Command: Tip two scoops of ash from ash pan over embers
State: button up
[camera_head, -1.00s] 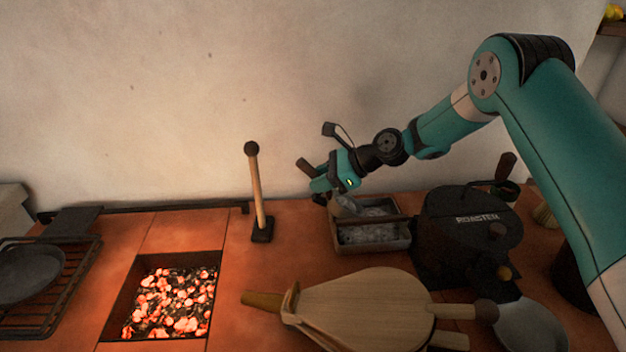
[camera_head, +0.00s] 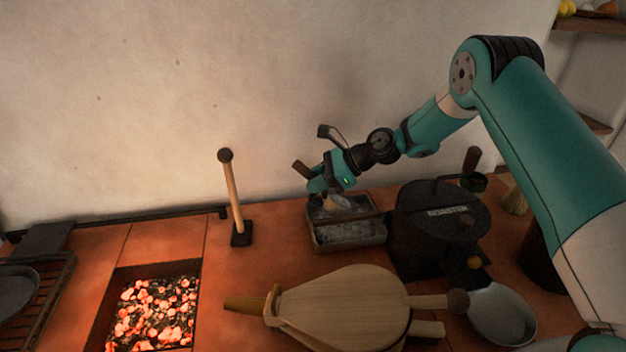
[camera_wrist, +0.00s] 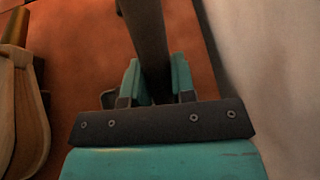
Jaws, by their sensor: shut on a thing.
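My gripper (camera_head: 320,182) is shut on the dark handle of a scoop, which sticks up between the fingers. The scoop's pale grey bowl (camera_head: 340,203) shows at the back part of the ash pan (camera_head: 378,240); whether it touches the ash or holds any is unclear. The pan is a grey rectangular tray with grey ash. In the wrist view, the dark handle (camera_wrist: 148,45) runs between the teal fingers; the bowl is not in view. Glowing red embers (camera_head: 152,308) lie in a square pit at the front left.
An upright wooden-handled tool (camera_head: 233,195) stands between pit and pan. Wooden bellows (camera_head: 345,305) lie in front of the pan. A black roaster (camera_head: 440,225) stands right of it, and a metal bowl (camera_head: 502,313) in front of that. A grate (camera_head: 50,310) is left. The wall rises behind.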

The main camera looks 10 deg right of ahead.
aim_at(305, 166)
notch_tip(305, 166, up, 2)
jog(key=h+p, duration=0.1)
jog(key=p, duration=0.1)
jog(key=shift+p, duration=0.35)
notch_tip(305, 166, up, 5)
jog(key=h+p, duration=0.3)
jog(key=p, duration=0.4)
notch_tip(305, 166, up, 8)
jog(key=h+p, duration=0.2)
jog(key=p, duration=0.6)
jog(key=shift+n+h, duration=0.4)
